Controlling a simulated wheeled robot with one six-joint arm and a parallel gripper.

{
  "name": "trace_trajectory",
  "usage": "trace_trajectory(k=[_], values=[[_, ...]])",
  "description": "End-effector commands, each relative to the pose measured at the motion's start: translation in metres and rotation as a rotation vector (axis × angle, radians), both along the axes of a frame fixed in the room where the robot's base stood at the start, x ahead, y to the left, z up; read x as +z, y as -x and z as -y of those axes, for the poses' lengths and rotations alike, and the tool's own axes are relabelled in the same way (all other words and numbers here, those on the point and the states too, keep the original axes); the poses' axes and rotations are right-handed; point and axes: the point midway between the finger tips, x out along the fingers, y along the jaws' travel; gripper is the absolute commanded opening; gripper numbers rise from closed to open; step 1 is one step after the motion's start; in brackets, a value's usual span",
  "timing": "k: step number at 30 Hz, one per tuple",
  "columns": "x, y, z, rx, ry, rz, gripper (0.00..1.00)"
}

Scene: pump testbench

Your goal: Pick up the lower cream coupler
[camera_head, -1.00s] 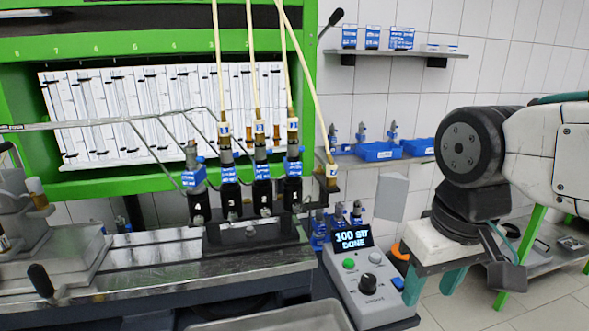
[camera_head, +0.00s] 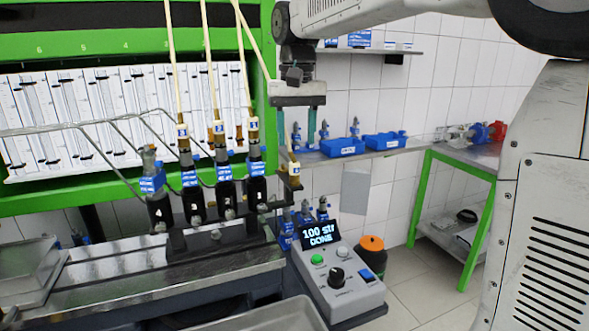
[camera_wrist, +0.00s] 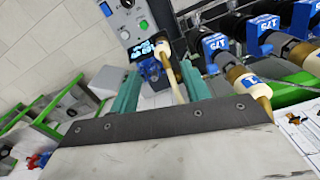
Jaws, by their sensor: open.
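The lower cream coupler (camera_head: 294,168) hangs at the end of a slanting cream hose, at a small bracket right of the pump row. Its brass part is below it. In the wrist view the coupler (camera_wrist: 163,49) shows beyond and between the fingertips, with its hose running back towards my gripper. My gripper (camera_head: 297,132) points down above the coupler in the head view, its two teal fingers apart and empty. The open fingers also show in the wrist view (camera_wrist: 158,72). No contact with the coupler is visible.
Three higher cream couplers (camera_head: 218,128) sit on the injectors to the left. The control box (camera_head: 335,280) reads "DONE" below right. A shelf with blue trays (camera_head: 385,140) is behind my gripper. The green frame (camera_head: 262,90) stands close on its left.

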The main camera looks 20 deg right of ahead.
Motion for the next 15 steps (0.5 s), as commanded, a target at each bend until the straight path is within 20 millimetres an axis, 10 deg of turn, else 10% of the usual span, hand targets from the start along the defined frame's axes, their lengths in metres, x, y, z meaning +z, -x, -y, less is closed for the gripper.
trace_trajectory(k=[15], values=[[-0.066, 0.005, -0.006, -0.001, 0.001, -0.002, 0.47]])
